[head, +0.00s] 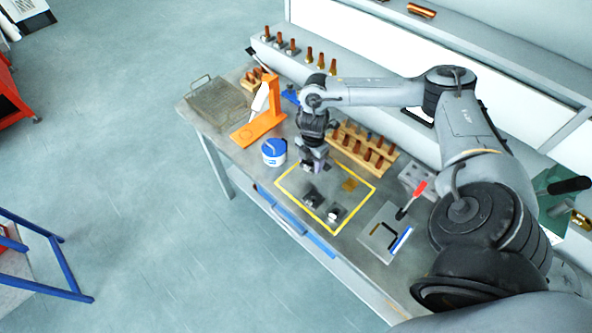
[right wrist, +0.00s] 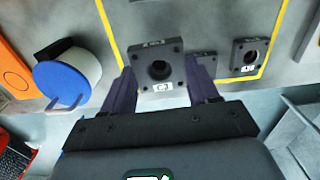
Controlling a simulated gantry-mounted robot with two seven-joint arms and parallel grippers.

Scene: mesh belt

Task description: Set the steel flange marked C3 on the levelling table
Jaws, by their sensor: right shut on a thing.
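My right gripper (head: 316,168) points down over the left corner of the yellow-outlined area of the bench. In the right wrist view its dark purple fingers (right wrist: 160,88) are shut on a grey square steel flange (right wrist: 142,72) with a round central hole and corner holes. Its small white labels are too blurred to read for sure. I cannot tell for sure which piece is the levelling table. My left gripper is not in view.
A white tub with a blue lid (head: 273,151) and an orange stand (head: 258,125) are left of the gripper. A wooden rack of copper pieces (head: 363,148) is behind it. A grey plate (head: 381,237) is at right, a mesh tray (head: 217,104) at far left.

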